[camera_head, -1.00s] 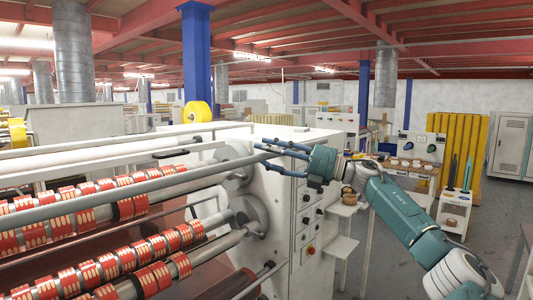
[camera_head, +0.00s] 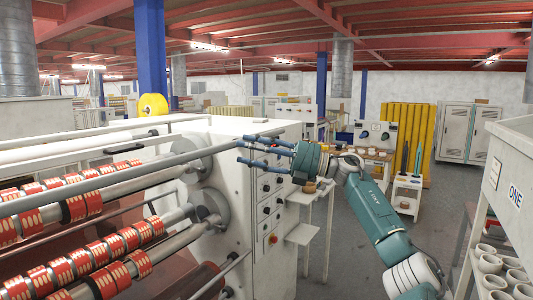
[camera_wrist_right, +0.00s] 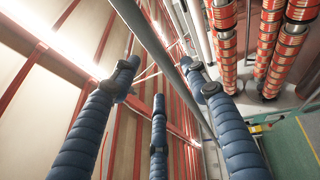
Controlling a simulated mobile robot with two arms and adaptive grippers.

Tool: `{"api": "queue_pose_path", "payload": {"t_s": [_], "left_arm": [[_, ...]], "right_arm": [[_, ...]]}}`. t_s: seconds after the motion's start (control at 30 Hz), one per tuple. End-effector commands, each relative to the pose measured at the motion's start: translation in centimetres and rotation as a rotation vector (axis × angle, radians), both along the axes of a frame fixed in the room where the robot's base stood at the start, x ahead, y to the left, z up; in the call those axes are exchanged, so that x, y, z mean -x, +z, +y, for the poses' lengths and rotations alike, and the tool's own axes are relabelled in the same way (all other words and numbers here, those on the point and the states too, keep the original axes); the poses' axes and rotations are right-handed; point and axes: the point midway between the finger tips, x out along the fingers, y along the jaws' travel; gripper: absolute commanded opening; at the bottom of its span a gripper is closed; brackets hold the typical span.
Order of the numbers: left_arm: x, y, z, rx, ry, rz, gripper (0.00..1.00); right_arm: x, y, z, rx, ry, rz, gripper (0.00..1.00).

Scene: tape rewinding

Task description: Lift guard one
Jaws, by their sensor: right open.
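A long grey bar (camera_head: 120,178), which looks like the guard, runs slantwise across the front of the rewinding machine (camera_head: 243,195). Its right end reaches the machine's white side housing. My right gripper (camera_head: 242,152) is at this right end, with its blue fingers open and pointing left. In the right wrist view the bar (camera_wrist_right: 150,40) passes between the spread fingers of my right gripper (camera_wrist_right: 160,78). The fingers are not closed on it, and I cannot tell whether they touch it. My left gripper is not in view.
Rollers with red and white tape rolls (camera_head: 100,245) lie below the bar. A white side table (camera_head: 300,235) stands by the machine. A shelf marked ONE (camera_head: 510,165) with several rolls is at the right edge. Grey floor (camera_head: 345,250) is free between them.

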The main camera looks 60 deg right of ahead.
Motion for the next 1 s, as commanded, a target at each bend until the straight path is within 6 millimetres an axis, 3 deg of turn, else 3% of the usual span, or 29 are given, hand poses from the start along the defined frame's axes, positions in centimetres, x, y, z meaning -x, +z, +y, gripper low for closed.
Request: {"api": "queue_pose_path", "payload": {"t_s": [0.2, 0.33, 1.0], "left_arm": [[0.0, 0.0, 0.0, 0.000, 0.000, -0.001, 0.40], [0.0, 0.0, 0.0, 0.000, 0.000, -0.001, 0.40], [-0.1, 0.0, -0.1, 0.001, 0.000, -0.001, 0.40]], "right_arm": [[3.1, -0.7, -1.5, -0.002, -0.002, 0.000, 0.45], [4.0, -0.8, -1.9, -0.001, -0.001, 0.000, 0.45], [4.3, -0.9, -2.0, -0.002, -0.001, 0.000, 0.45]]}}
